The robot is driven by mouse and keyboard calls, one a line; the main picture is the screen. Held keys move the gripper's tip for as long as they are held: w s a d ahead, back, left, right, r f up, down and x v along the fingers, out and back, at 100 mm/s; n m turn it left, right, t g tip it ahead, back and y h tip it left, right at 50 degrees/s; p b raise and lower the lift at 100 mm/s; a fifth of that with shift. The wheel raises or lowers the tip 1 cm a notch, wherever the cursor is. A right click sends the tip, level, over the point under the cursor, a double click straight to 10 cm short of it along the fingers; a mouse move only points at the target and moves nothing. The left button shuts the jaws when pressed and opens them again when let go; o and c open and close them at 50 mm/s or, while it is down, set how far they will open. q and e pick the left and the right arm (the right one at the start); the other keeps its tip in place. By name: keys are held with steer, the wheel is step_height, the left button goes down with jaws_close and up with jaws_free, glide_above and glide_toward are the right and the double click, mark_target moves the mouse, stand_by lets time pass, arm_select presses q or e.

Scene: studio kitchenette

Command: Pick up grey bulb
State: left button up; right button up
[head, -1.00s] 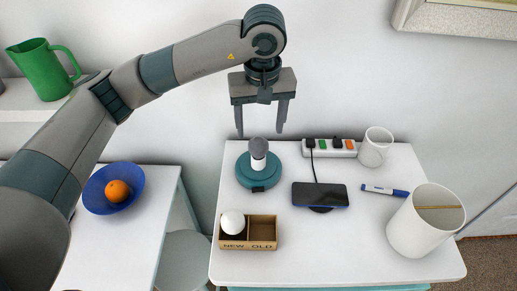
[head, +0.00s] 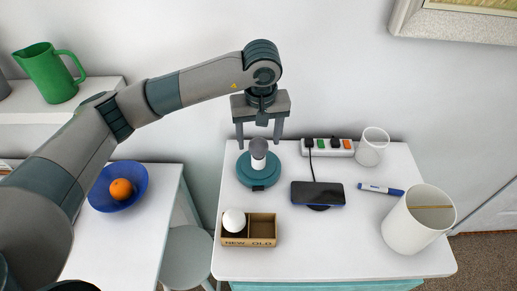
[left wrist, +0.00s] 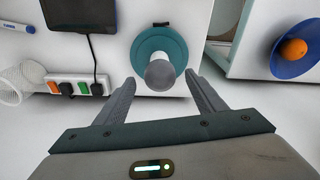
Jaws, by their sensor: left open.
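The grey bulb (head: 259,145) sits upright on top of a white socket in a round teal base (head: 258,184) on the white table. It also shows in the left wrist view (left wrist: 160,74), between and just beyond the fingertips. My left gripper (head: 259,143) points down with its fingers spread, one on each side of the bulb in the head view. It is open and holds nothing. A white bulb (head: 234,220) lies in the left compartment, marked NEW, of a cardboard box (head: 249,243). The right compartment, marked OLD, is empty. My right gripper is not in view.
A phone (head: 318,194) lies right of the lamp base. A blue bowl (head: 119,198) with an orange (head: 121,189) is on the left table.

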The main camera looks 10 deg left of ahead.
arm_select(q)
steer(key=shift+w+a+f+p, duration=0.1)
steer(key=shift+f+p, duration=0.2)
steer(key=shift+f, duration=0.8)
steer(key=c, duration=1.5)
steer(key=shift+o, duration=0.2)
steer(key=shift+r, duration=0.15)
